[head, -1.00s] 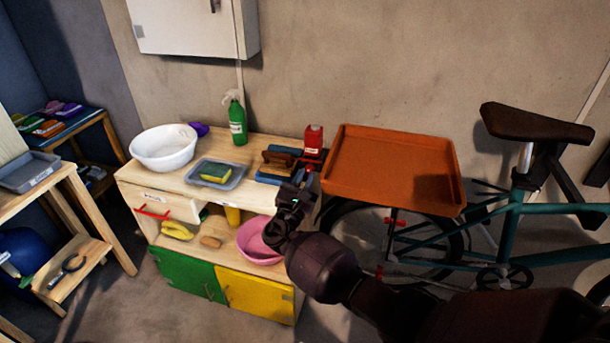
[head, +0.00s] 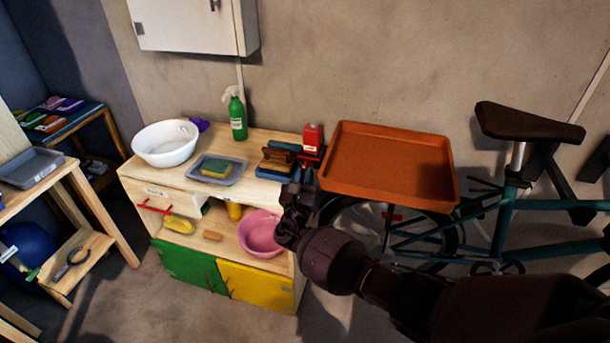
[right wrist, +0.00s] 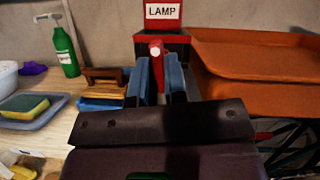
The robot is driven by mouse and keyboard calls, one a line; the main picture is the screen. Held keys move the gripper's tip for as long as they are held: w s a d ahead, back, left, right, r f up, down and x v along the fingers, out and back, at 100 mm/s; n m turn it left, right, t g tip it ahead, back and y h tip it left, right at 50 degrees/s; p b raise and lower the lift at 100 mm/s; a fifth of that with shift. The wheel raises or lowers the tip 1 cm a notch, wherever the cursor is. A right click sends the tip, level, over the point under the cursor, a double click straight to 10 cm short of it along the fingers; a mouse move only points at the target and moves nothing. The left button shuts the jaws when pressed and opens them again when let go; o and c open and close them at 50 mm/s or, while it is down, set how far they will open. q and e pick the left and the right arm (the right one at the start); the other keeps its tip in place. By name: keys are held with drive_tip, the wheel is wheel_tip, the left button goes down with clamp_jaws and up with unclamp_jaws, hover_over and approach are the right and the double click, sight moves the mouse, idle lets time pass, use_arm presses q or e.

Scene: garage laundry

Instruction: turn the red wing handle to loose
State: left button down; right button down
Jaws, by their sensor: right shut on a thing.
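The red wing handle (right wrist: 155,50) shows in the right wrist view, end on with a pale round spot, just in front of the red lamp box (right wrist: 162,12) labelled LAMP. My right gripper (right wrist: 158,82) has its two blue fingers on either side of the handle, shut on it. In the head view, my right gripper (head: 305,178) is at the bench's right end, below the red lamp box (head: 313,137). My wrist hides the handle there, so its exact angle is unclear. My left gripper is not in view.
An orange tray (head: 440,180) is close on the right, with a bicycle (head: 510,200) beyond. Left of the gripper on the bench (head: 262,192) are a brown-handled brush (head: 278,158), a sponge tray (head: 235,178), a white bowl (head: 165,143) and a green spray bottle (head: 238,122).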

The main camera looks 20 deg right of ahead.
drive_tip(key=shift+r, duration=0.15)
drive_tip(key=c, duration=1.2)
unclamp_jaws()
drive_tip(key=shift+o, duration=0.2)
drive_tip(key=v, duration=1.1)
drive_tip(key=shift+b, duration=0.45)
drive_tip(key=shift+w+m, duration=0.1)
drive_tip(key=shift+m, duration=0.2)
